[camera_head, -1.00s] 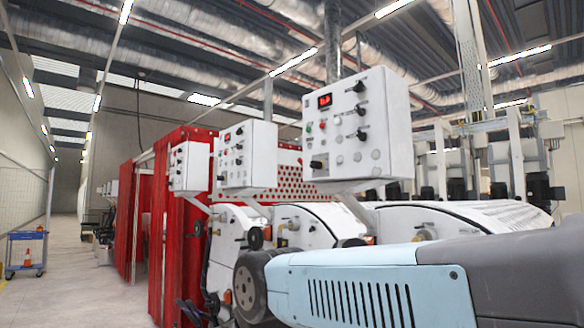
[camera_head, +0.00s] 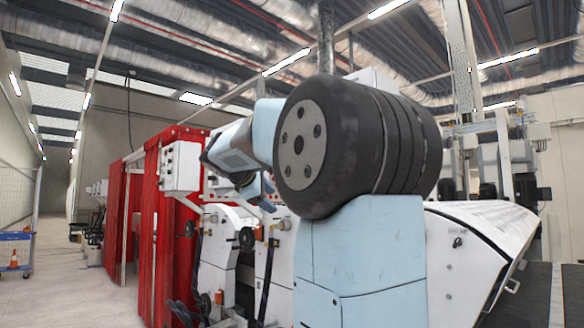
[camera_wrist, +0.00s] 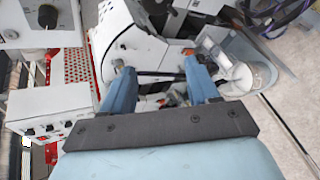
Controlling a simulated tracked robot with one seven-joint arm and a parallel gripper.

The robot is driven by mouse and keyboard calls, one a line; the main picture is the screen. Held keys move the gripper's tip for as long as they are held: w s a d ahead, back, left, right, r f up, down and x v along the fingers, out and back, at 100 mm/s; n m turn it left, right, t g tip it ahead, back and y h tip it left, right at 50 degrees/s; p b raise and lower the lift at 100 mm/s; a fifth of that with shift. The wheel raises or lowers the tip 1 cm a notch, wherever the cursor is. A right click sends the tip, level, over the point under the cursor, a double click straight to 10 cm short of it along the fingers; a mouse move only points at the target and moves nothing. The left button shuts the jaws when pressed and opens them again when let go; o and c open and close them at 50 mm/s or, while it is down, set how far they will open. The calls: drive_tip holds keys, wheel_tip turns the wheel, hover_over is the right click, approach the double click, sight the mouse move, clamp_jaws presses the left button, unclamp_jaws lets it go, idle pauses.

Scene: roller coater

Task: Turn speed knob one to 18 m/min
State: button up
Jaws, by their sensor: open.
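In the wrist view my gripper (camera_wrist: 157,68) has two blue fingers spread apart with nothing between them. White control boxes carry the knobs. One box panel (camera_wrist: 20,37) at the upper left of the wrist view has a dark knob (camera_wrist: 47,16), left of my fingers and apart from them. A second box (camera_wrist: 45,113) at the left edge has several small dark knobs. In the head view the far control box (camera_head: 181,166) shows, while my arm hides most of the nearer boxes. I cannot tell which knob is speed knob one or read its setting.
White machine housings (camera_head: 462,262) stand below and behind my arm. Red curtains (camera_head: 160,225) hang at the left. A blue cart (camera_head: 16,240) with a cone stands at the far left. The floor (camera_head: 75,285) at the left is clear.

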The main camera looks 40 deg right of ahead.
drive_tip(key=w+d+r+n+g+h, duration=0.25)
drive_tip(key=w+d+r+h, duration=0.35)
drive_tip(key=w+d+r, duration=0.45)
drive_tip(key=d, duration=0.3)
drive_tip(key=d+r, duration=0.1)
drive_tip(key=d, duration=0.7)
drive_tip(key=shift+s+d+r, duration=0.1)
drive_tip(key=shift+d+r, duration=0.1)
drive_tip(key=shift+c, duration=0.4)
